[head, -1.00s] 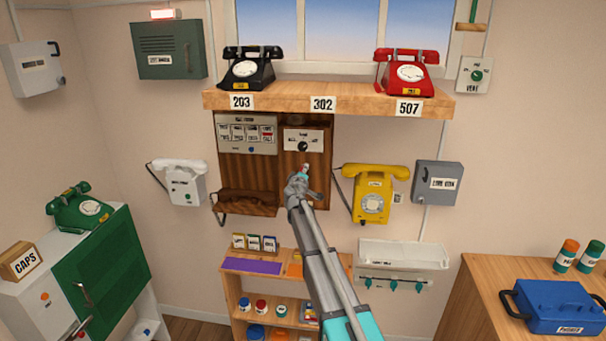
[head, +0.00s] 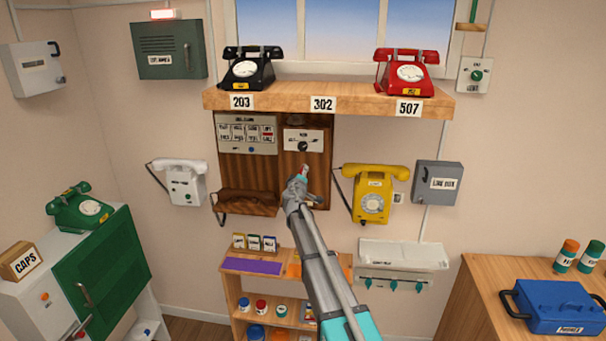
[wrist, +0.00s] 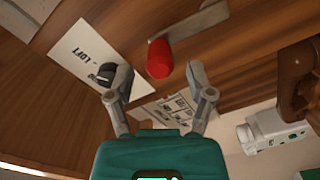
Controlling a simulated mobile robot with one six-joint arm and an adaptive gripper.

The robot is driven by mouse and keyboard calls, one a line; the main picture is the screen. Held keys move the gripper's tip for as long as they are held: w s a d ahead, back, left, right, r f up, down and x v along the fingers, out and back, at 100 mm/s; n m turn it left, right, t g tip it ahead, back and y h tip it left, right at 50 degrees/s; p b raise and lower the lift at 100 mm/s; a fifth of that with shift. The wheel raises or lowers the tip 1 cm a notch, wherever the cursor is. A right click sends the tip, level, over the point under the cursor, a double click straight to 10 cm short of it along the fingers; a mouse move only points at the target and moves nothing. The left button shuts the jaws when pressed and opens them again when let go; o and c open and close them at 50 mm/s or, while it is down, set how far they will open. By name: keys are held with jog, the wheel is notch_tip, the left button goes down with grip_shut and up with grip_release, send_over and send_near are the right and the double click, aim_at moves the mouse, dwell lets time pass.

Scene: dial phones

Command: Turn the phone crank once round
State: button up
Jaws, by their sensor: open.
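The wooden wall phone (head: 288,188) hangs under the shelf. In the wrist view its crank shows a red knob (wrist: 160,58) on a grey arm (wrist: 190,19). In the head view the red knob (head: 304,169) is a small spot just above my gripper (head: 304,184), which hides the rest of the crank. My gripper (wrist: 160,74) is open in the wrist view. The red knob appears between and just beyond its fingertips, and I cannot tell whether they touch it. A white card (wrist: 88,55) reading LOFT, with a black knob (wrist: 106,72), is on the wood at left.
A brown handset (wrist: 298,82) hangs at the right of the wrist view. A yellow phone (head: 372,192) is close to the right of my gripper. The shelf (head: 330,98) above carries a black phone (head: 248,68) and a red phone (head: 408,72).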

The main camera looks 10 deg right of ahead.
jog(key=shift+v, duration=2.35)
jog(key=s+d+f+m+g+h, duration=0.1)
jog(key=s+d+f+m+g, duration=0.25)
jog(key=s, duration=0.35)
jog(key=s+d+f+m+g+b, duration=0.1)
jog(key=s+d+f+m+g, duration=0.1)
jog(key=s+f+g, duration=0.3)
jog(key=s+d+f+m+g+h, duration=0.1)
jog(key=s+d+f+m, duration=0.2)
jog(key=s, duration=0.5)
jog(key=s+a+f+g+y, duration=0.2)
jog(key=s+f, duration=0.1)
jog(key=s, duration=0.4)
jog(key=s+a+f+g+y, duration=0.3)
jog(key=s, duration=0.5)
jog(key=s+a+f+g+y+b, duration=0.1)
jog(key=s+a+f+g+y, duration=0.1)
jog(key=s, duration=0.6)
jog(key=shift+s+a+f+g+y, duration=0.15)
jog(key=shift+a+f+g+y, duration=0.2)
jog(key=shift+a+f, duration=0.2)
